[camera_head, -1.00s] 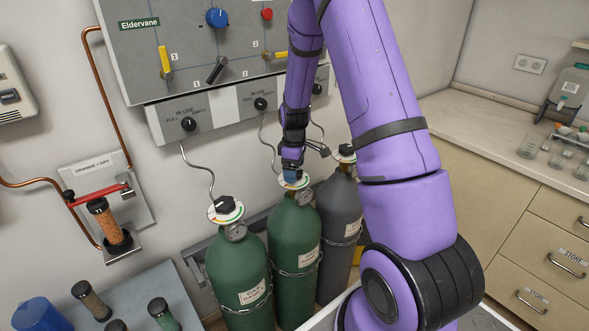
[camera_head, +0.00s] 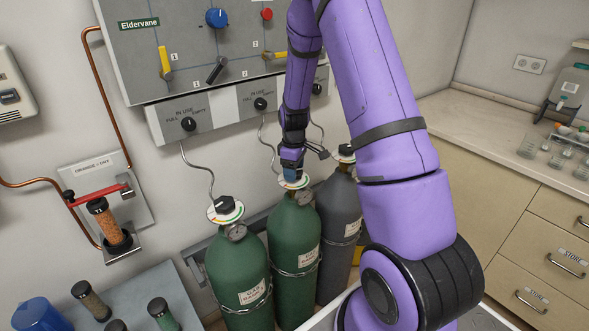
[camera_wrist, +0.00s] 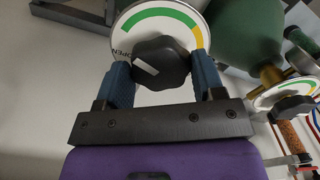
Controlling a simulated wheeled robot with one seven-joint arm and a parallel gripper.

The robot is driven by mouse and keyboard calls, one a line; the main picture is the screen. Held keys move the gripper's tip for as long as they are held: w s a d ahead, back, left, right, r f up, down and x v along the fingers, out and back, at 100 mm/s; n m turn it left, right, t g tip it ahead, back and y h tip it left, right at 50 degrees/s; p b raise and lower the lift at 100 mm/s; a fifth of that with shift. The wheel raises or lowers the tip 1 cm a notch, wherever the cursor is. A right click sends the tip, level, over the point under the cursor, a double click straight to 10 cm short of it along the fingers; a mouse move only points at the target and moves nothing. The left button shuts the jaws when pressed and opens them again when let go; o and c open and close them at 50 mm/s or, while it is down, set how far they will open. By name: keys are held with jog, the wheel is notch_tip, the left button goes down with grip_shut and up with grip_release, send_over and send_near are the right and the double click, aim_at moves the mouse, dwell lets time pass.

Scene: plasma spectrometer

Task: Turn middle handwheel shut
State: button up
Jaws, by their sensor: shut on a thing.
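The middle handwheel (camera_wrist: 160,62) is a dark lobed knob with a white pointer mark, in front of a round white dial (camera_wrist: 150,18) with a green and yellow arc and the word OPEN at its left. My gripper (camera_wrist: 163,72) is shut on this knob, with one blue finger on each side. In the head view my gripper (camera_head: 292,163) is at the top of the middle green cylinder (camera_head: 296,250) and hides the knob; only part of the dial shows there.
The left green cylinder (camera_head: 238,275) with its own handwheel (camera_head: 225,205) stands close on the left. A grey cylinder (camera_head: 339,225) stands close on the right. The valve panel (camera_head: 190,60) is on the wall above. Thin hoses (camera_head: 200,170) run down to the cylinders.

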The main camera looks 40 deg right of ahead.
jog(key=m, duration=0.7)
jog(key=shift+r+m, duration=0.1)
jog(key=shift+m, duration=0.3)
jog(key=m, duration=0.7)
jog(key=shift+w, duration=0.1)
jog(key=m, duration=0.4)
jog(key=shift+d, duration=0.1)
jog(key=m, duration=0.3)
jog(key=shift+m, duration=0.3)
jog(key=m, duration=0.6)
jog(key=shift+m, duration=0.3)
jog(key=o, duration=0.9)
